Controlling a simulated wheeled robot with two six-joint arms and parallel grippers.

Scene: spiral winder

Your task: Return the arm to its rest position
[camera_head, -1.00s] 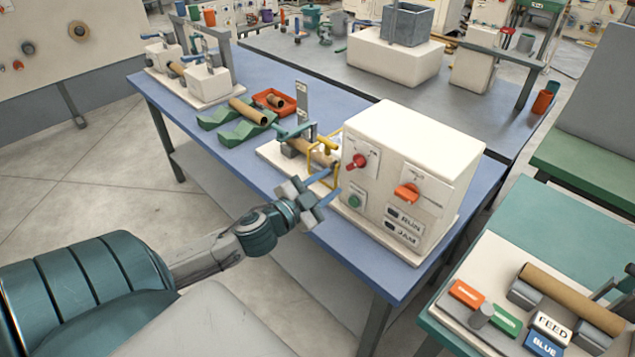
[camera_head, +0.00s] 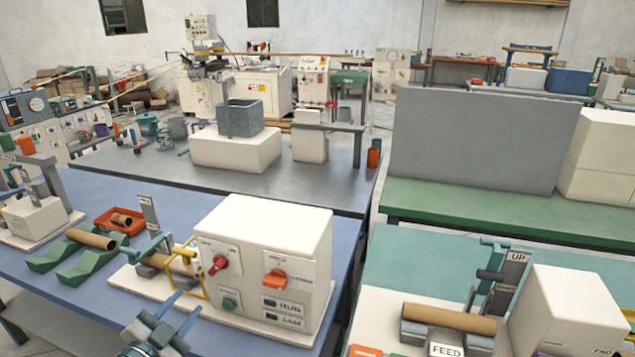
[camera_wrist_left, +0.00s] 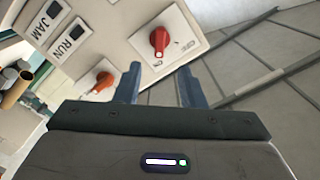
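My left gripper (camera_head: 180,311) is at the bottom edge of the head view, in front of the left part of the white control box (camera_head: 270,225). Its two blue fingers stand apart with nothing between them, as the left wrist view (camera_wrist_left: 160,92) also shows. The box front carries a red knob (camera_head: 218,264), an orange switch (camera_head: 275,279) and a green button (camera_head: 229,303). In the left wrist view the red knob (camera_wrist_left: 159,42) lies beyond the fingertips, apart from them. Most of my left arm is out of frame. My right gripper is in no view.
A yellow guard frame (camera_head: 188,270) stands left of the box. Green cradles (camera_head: 92,264) hold a brown tube (camera_head: 91,239), with a red tray (camera_head: 121,220) behind. At right, a teal bench (camera_head: 410,268) bears another tube (camera_head: 449,319) and a white box (camera_head: 568,310).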

